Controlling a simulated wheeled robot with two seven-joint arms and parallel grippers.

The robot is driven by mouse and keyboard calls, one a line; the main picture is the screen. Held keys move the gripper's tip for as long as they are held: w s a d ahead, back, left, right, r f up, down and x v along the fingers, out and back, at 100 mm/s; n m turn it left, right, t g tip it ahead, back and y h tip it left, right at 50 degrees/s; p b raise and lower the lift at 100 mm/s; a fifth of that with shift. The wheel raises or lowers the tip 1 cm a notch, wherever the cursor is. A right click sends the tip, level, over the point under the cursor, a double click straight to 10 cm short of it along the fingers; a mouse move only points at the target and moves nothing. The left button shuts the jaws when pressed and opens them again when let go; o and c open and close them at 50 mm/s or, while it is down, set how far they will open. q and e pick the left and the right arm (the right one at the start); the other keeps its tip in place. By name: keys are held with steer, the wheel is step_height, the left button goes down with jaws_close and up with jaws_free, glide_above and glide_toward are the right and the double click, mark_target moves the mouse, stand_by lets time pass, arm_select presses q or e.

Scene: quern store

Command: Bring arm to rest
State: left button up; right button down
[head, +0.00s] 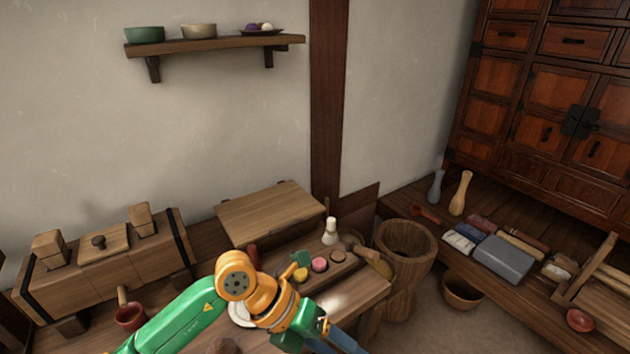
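My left arm (180,318), green with orange joints, comes in from the lower left and bends over the low wooden table (355,292). Its wrist end, with my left gripper (318,330), is at the table's front edge. I cannot make out the fingers or whether they are open or shut. A blue-grey part beside the wrist runs off the bottom edge. No held thing can be made out. A white plate (238,313) is partly hidden behind the arm. My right gripper is not in view.
Small round cakes, yellow (301,275) and pink (319,264), and a white whisk-like tool (330,232) are on the table. A wooden mortar (404,256) stands right of it. A wooden press (105,262) and a red-brown cup (130,314) are at left. Floor shows between table and right bench.

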arm_select(q)
steer(key=d+r+n+t+h, duration=0.2)
steer(key=d+r+n+h, duration=0.35)
steer(key=r+h, duration=0.75)
steer(key=w+a+r+n+t+y, duration=0.3)
steer(key=w+a+n+t+y, duration=0.15)
steer(key=n+t, duration=0.45)
steer(key=w+a+r+n+t+y, duration=0.2)
steer(key=w+a+n+t+y, duration=0.15)
steer(key=a+n+t, duration=0.45)
steer(key=w+a+f+n+y, duration=0.2)
steer(key=a+f+n+y, duration=0.8)
steer(key=f+n+y, duration=0.25)
steer(key=s+a+f+n+g+y, duration=0.25)
steer(key=s+f+g, duration=0.35)
steer(key=f, duration=0.5)
steer(key=s+a+f+g+h, duration=0.1)
steer(key=s+f+g, duration=0.35)
steer(key=s, duration=0.25)
steer(key=s+f+g+h, duration=0.1)
steer(key=s+f+g, duration=0.2)
steer(key=s+f, duration=0.35)
steer(key=s+f+g+p, duration=0.2)
steer(key=s+f, duration=0.1)
steer(key=f, duration=0.9)
steer(key=s+a+f+g+p, duration=0.1)
steer(key=s+a+f, duration=0.1)
steer(key=s+f, duration=0.7)
steer(key=s, duration=0.4)
steer(key=shift+f, duration=0.35)
